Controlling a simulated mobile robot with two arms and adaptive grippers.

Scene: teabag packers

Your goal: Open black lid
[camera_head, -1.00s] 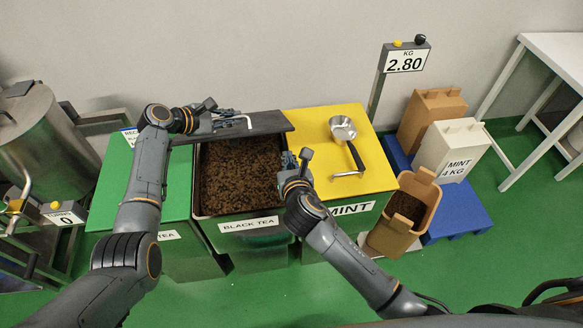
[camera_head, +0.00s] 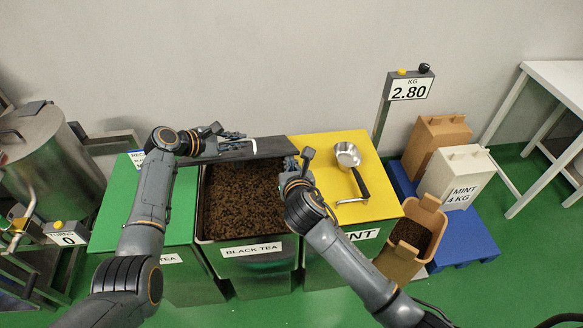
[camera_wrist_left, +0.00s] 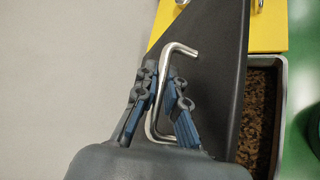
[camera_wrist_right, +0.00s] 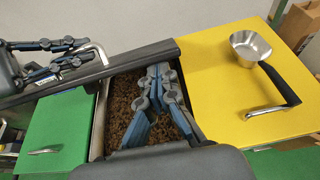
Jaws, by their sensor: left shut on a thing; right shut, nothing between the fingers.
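The black lid (camera_head: 270,148) stands tilted up along the back of the black tea bin (camera_head: 200,224), and the dark tea (camera_head: 240,195) inside is exposed. It also shows in the left wrist view (camera_wrist_left: 215,75). My left gripper (camera_head: 238,140) is at the lid's silver handle; in the left wrist view its fingers (camera_wrist_left: 160,95) are shut on the handle (camera_wrist_left: 178,47). My right gripper (camera_head: 295,165) is over the right edge of the bin opening. In the right wrist view its fingers (camera_wrist_right: 163,88) are shut and empty, above the tea.
The yellow mint lid (camera_head: 345,205) on the right carries a metal scoop (camera_head: 347,155) with a black handle. A green lid (camera_head: 115,215) is on the left. An open brown container (camera_head: 400,262) stands at the front right. A scale display (camera_head: 409,88) reads 2.80.

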